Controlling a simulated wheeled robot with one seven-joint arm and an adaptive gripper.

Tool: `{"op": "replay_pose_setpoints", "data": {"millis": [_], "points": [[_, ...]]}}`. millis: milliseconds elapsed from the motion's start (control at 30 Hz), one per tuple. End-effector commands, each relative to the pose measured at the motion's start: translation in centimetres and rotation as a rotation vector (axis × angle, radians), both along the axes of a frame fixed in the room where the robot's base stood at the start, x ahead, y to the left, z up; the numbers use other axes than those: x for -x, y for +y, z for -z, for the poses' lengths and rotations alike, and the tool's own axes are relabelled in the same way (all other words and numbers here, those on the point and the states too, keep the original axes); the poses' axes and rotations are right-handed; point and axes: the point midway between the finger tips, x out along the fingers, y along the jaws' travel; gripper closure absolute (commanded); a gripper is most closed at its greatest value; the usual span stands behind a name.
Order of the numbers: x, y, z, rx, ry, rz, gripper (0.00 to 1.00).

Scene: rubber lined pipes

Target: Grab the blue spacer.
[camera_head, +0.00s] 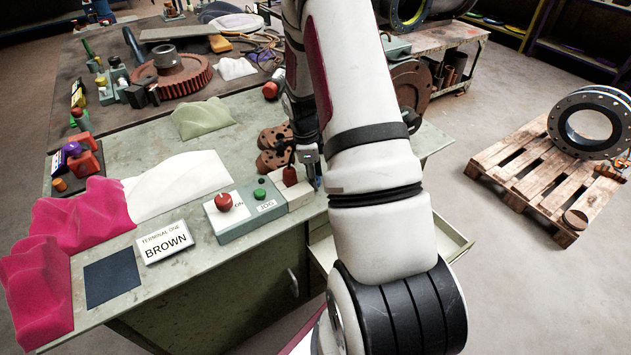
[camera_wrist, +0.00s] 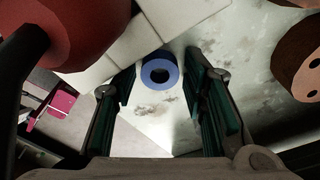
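The blue spacer (camera_wrist: 159,70) is a short blue ring with a dark hole, seen end-on in the wrist view. It is on the pale, stained bench top (camera_head: 95,245), close to some light blocks. My gripper (camera_wrist: 160,82) is open, with one dark green finger pad to each side of the spacer. Gaps show between the pads and the ring, and nothing is held. How far the fingertips are above the bench is hard to tell. In the head view my gripper (camera_head: 309,158) points down at the bench, and my arm hides much of that spot.
A control box with a red knob (camera_head: 224,202) and green button (camera_head: 260,194) stands left of my gripper. Brown flanged parts (camera_head: 272,160) lie just behind. In the wrist view a large red rounded thing (camera_wrist: 75,30) is close at upper left. An open drawer (camera_head: 450,240) juts out right.

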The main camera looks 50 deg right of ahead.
Motion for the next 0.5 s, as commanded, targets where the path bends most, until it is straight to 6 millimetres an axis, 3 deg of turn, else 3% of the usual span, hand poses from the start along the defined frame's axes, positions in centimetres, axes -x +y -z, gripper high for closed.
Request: {"op": "replay_pose_setpoints", "data": {"millis": [167,333,500], "points": [[-0.01,0.0,0.0,0.0,0.0,0.0,0.61],[0.0,0.0,-0.01,0.0,0.0,0.0,0.99],[0.0,0.0,-0.02,0.0,0.0,0.0,1.0]]}}
